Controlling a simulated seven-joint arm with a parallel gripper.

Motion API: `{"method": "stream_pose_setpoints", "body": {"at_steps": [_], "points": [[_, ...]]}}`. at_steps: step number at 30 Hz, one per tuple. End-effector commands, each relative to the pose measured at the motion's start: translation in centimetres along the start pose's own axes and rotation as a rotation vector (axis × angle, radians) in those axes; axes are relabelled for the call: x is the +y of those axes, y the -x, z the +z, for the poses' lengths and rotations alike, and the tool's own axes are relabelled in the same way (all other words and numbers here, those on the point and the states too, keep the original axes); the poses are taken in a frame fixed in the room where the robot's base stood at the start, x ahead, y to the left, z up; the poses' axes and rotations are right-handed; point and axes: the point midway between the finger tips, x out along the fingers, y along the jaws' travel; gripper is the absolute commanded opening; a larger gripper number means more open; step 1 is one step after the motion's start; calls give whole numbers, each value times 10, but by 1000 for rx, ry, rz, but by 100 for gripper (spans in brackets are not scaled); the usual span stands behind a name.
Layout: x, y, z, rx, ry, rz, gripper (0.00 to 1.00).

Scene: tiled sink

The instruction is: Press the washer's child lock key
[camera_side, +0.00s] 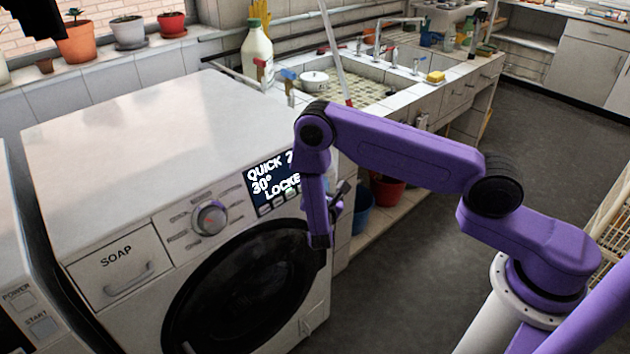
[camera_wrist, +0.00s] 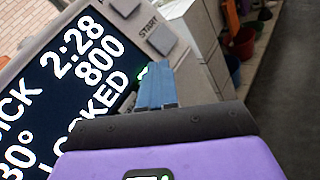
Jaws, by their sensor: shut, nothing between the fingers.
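The white washer (camera_side: 130,120) stands at the left in the side view. Its dark display (camera_side: 262,180) reads "QUICK", "30°" and "LOCKE", with the right edge behind my arm. In the wrist view the display (camera_wrist: 75,60) shows "2:28", "800" and "LOCKED". A row of small keys (camera_side: 265,210) lies under the display; no child lock label is readable. My gripper (camera_wrist: 158,70) is shut and empty, its blue fingers over the panel near the display's edge, beside a grey key near the word START (camera_wrist: 161,40). Whether they touch the panel cannot be told.
The program dial (camera_side: 209,219) and soap drawer (camera_side: 118,270) are left of the display, the round door (camera_side: 240,290) below. A milk bottle (camera_side: 257,55) stands behind the washer. The tiled sink (camera_side: 365,90) is to the right, with open floor in front.

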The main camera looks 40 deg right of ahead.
Motion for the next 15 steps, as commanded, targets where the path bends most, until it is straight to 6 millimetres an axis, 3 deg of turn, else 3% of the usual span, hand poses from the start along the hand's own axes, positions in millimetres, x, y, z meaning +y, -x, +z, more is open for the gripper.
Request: {"method": "stream_pose_setpoints", "body": {"at_steps": [15], "points": [[4,-6,-4,0,0,0,0]]}}
